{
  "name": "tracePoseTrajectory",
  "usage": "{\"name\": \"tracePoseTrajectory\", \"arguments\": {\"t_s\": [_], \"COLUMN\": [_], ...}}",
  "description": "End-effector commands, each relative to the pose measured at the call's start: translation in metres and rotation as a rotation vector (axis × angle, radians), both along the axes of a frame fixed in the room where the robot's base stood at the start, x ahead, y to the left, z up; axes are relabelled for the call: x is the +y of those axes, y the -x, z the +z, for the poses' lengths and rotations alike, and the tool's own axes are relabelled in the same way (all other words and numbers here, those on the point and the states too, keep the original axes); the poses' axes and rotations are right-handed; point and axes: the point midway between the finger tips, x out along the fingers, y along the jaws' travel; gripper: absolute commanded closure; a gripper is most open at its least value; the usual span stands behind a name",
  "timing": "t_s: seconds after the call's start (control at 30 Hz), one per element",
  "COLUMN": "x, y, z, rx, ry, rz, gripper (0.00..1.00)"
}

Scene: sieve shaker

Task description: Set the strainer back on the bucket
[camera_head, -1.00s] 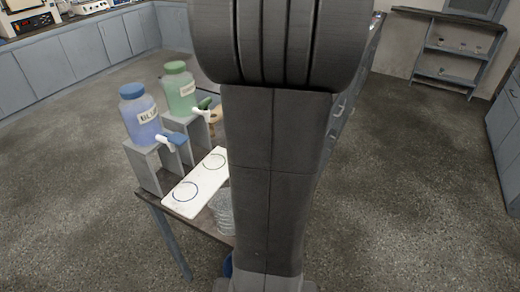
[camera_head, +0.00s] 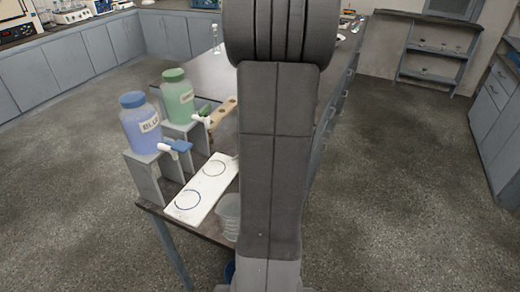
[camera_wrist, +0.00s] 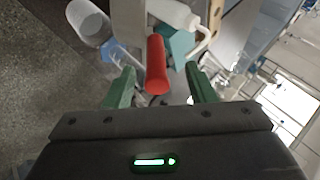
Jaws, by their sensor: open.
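In the wrist view my gripper (camera_wrist: 159,72) has two green fingers spread apart. A red cylinder (camera_wrist: 156,58), perhaps a handle, shows between and beyond the fingers; I cannot tell whether it belongs to the strainer. The fingers do not appear closed on it. A small patch of blue (camera_head: 229,271), perhaps the bucket, shows low beside my arm in the head view, mostly hidden. I cannot make out the strainer with certainty in either view. In the head view my arm hides the gripper.
A blue-filled bottle (camera_head: 140,125) and a green-filled bottle (camera_head: 178,98) with taps stand on grey stands at the table's left end. A white board (camera_head: 202,190) with two rings lies before them, beside a clear cup (camera_head: 229,216). Open floor lies around the table.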

Motion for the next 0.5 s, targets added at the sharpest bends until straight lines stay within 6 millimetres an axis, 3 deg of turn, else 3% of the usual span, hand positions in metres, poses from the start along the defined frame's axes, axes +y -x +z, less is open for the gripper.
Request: {"name": "tracePoseTrajectory", "arguments": {"t_s": [0.5], "x": [0.009], "y": [-0.03], "z": [-0.037], "rx": [0.002], "ry": [-0.001], "rz": [-0.001], "gripper": [0.5]}}
